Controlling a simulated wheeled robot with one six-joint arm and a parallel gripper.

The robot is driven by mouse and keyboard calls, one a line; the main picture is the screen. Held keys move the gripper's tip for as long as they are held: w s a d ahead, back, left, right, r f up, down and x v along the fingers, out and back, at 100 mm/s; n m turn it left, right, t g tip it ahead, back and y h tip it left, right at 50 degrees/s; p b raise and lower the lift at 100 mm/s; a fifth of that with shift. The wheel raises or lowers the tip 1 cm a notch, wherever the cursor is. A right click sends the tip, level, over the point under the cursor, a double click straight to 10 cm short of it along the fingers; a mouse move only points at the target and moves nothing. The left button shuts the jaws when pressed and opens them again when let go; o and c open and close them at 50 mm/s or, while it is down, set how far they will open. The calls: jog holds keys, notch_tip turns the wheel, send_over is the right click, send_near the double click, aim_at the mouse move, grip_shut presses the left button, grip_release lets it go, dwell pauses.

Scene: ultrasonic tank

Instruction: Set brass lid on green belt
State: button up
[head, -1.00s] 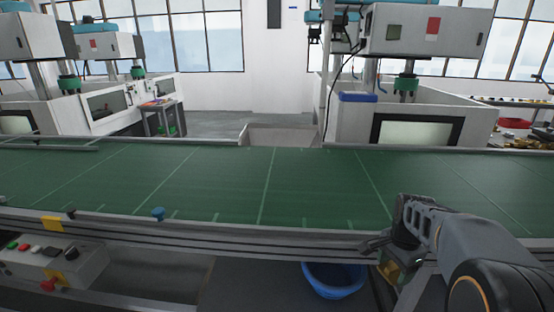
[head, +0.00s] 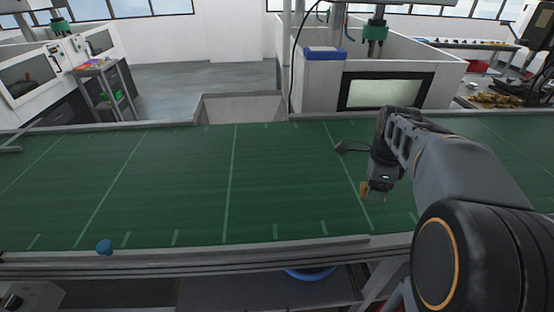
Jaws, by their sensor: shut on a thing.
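The green belt (head: 180,180) runs across the whole head view, with pale cross lines and a bare surface left of my arm. My gripper (head: 376,184) is over the right part of the belt, near its front half, pointing down. It is shut on a small brass-coloured piece, the brass lid (head: 364,190), which shows at the gripper's lower left side. Most of the lid is hidden by the gripper. The lid appears to be above the belt; I cannot tell how large the gap is.
A blue bin (head: 310,273) sits below the belt. Behind stand a white machine (head: 440,75) with a window and a small shelf (head: 103,90). The belt's middle and left are clear.

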jog(key=w+f+p, duration=0.3)
jog(key=w+f, duration=0.1)
jog(key=w, duration=0.6)
send_over(343, 188)
jog(key=f, duration=0.5)
jog(key=shift+s, duration=0.4)
jog(key=shift+w+f+p, duration=0.35)
jog(key=shift+f, duration=1.6)
jog(key=shift+f, duration=0.1)
jog(key=o, duration=1.2)
jog(key=shift+f, duration=0.1)
